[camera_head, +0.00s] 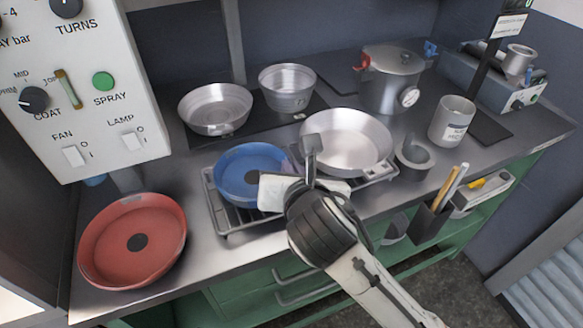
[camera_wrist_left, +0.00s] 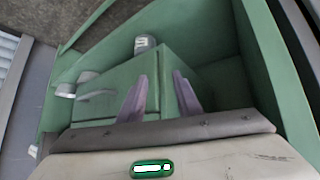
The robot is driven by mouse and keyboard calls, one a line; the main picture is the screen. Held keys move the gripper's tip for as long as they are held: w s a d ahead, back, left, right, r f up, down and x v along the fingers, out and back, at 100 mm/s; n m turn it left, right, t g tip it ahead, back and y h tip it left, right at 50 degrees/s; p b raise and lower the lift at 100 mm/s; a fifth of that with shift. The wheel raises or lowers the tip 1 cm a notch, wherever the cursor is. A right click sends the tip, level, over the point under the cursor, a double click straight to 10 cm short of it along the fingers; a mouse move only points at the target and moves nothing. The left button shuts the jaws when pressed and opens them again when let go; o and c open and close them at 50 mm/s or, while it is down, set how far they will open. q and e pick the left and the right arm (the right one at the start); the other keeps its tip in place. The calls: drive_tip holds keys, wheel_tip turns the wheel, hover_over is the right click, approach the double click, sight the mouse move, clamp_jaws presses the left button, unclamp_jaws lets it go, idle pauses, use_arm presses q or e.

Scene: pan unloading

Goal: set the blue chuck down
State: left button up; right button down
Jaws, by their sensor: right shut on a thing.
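The blue chuck (camera_head: 245,172), a round dish with a dark disc in its middle, is at the left part of a wire rack (camera_head: 212,212) in the head view. I cannot tell whether it touches the rack. My right gripper (camera_head: 286,168) is shut on the right rim of the blue chuck, and its white body hides part of that rim and of the rack. My left gripper (camera_wrist_left: 158,98) shows only in the left wrist view. Its two fingers are apart with nothing between them, facing green cabinet panels.
A red dish (camera_head: 133,243) is at the counter's left end. A shiny steel pan (camera_head: 345,142) sits at the rack's right. Steel bowls (camera_head: 215,108), a lidded pot (camera_head: 391,80), a mortar (camera_head: 413,158) and a grey cup (camera_head: 452,121) stand around. A control panel (camera_head: 85,95) rises at left.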

drive_tip(key=c, duration=1.9)
unclamp_jaws()
drive_tip(key=shift+c, duration=0.2)
drive_tip(key=v, duration=1.2)
